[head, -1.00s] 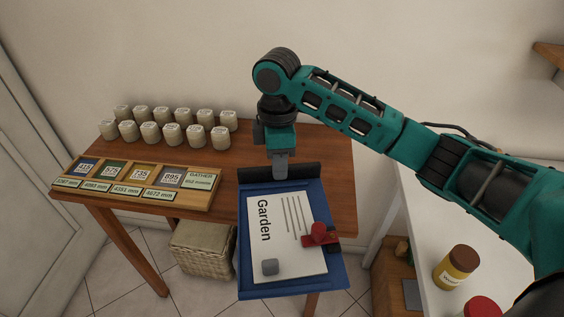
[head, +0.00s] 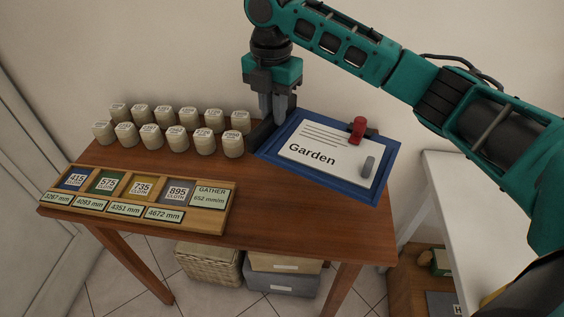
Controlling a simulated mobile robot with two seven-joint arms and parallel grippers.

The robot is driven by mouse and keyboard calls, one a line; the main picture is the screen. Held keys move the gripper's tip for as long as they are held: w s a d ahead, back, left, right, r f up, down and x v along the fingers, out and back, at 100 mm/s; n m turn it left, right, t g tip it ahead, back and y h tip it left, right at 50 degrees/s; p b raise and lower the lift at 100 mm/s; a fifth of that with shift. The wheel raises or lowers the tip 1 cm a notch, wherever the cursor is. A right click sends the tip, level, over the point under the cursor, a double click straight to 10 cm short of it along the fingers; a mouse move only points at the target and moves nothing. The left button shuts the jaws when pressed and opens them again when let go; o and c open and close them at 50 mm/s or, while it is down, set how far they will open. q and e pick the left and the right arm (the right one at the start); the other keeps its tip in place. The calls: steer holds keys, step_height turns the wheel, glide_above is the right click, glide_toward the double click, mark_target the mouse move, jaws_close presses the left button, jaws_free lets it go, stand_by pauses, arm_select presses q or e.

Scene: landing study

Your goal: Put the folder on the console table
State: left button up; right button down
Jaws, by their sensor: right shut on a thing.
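The blue folder (head: 373,188) carries a white sheet marked "Garden", a red clip-like piece and a small grey piece. It is over the right part of the brown wooden console table (head: 290,215); I cannot tell if it rests fully on the top. My right gripper (head: 272,122) points down at the folder's left end, shut on its dark spine edge (head: 262,136). The fingertips are partly hidden there. My left gripper is not in view.
Several pale labelled blocks (head: 204,142) stand in two rows at the table's back left, close to the gripper. A wooden tray (head: 222,217) with labelled compartments lies at the front left. A white table (head: 470,200) stands to the right. Baskets (head: 209,263) sit below.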

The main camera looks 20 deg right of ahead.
step_height(320, 180, down, 13)
steer(key=shift+f+b, duration=0.1)
steer(key=shift+b, duration=0.6)
steer(key=c, duration=1.1)
jaws_free()
steer(key=shift+f, duration=0.1)
steer(key=shift+o, duration=0.2)
steer(key=shift+r, duration=0.2)
step_height(320, 180, up, 12)
steer(key=shift+w+f+p, duration=0.1)
steer(key=shift+p, duration=0.7)
